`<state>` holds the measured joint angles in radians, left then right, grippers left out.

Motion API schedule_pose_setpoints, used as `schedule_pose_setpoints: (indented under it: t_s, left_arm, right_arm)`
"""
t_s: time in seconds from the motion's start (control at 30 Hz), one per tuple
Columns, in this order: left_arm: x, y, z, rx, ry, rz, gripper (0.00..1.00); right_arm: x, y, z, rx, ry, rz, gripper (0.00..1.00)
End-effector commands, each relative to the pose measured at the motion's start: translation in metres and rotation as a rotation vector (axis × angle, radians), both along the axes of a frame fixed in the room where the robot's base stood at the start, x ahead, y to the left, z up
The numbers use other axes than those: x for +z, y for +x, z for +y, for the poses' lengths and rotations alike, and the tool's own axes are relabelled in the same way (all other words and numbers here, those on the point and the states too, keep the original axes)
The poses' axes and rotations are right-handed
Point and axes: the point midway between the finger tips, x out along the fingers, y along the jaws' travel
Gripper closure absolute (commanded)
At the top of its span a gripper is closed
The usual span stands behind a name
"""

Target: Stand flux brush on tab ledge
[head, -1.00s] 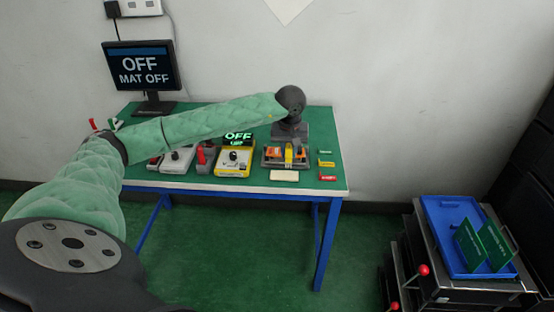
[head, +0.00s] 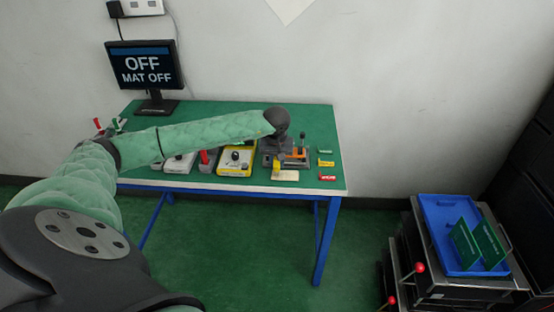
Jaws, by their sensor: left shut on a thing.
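My left arm reaches across the table from the left. Its gripper (head: 278,164) points down in front of the orange-and-grey lever fixture (head: 297,154). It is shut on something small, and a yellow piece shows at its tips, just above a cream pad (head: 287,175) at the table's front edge. The piece is too small to tell whether it is the flux brush or part of the gripper. I cannot make out a tab ledge for certain. A dark lever with a knob (head: 302,135) stands upright on the orange fixture. My right gripper is not in view.
A yellow-and-white lever box (head: 237,159) and other lever fixtures stand left of the gripper, partly behind my arm. Green, yellow and red labels (head: 327,177) lie at right. A monitor (head: 144,65) reads OFF, MAT OFF. A cart with a blue tray (head: 434,212) stands at right.

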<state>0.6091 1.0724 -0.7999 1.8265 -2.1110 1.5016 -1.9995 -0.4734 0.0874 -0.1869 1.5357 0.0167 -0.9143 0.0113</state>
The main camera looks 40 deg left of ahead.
Motion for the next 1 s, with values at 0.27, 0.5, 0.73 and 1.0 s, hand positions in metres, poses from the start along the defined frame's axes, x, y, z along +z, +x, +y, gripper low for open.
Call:
schedule_pose_setpoints:
  t_s: [0.27, 0.5, 0.73, 1.0]
  left_arm:
    - [-0.0029, 0.0000, -0.0002, -0.001, 0.000, 0.000, 1.00]
    - [-0.0048, 0.0000, -0.0002, -0.001, 0.000, 0.000, 1.00]
    - [-0.0049, 0.0000, -0.0003, -0.001, 0.000, 0.000, 0.57]
    - [-0.0048, -0.0001, -0.0003, -0.001, 0.000, 0.000, 0.57]
  right_arm:
    - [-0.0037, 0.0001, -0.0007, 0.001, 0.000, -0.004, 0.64]
    - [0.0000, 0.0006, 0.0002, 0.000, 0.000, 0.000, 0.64]
    - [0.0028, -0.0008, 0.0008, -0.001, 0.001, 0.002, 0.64]
    - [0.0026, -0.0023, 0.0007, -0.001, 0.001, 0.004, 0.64]
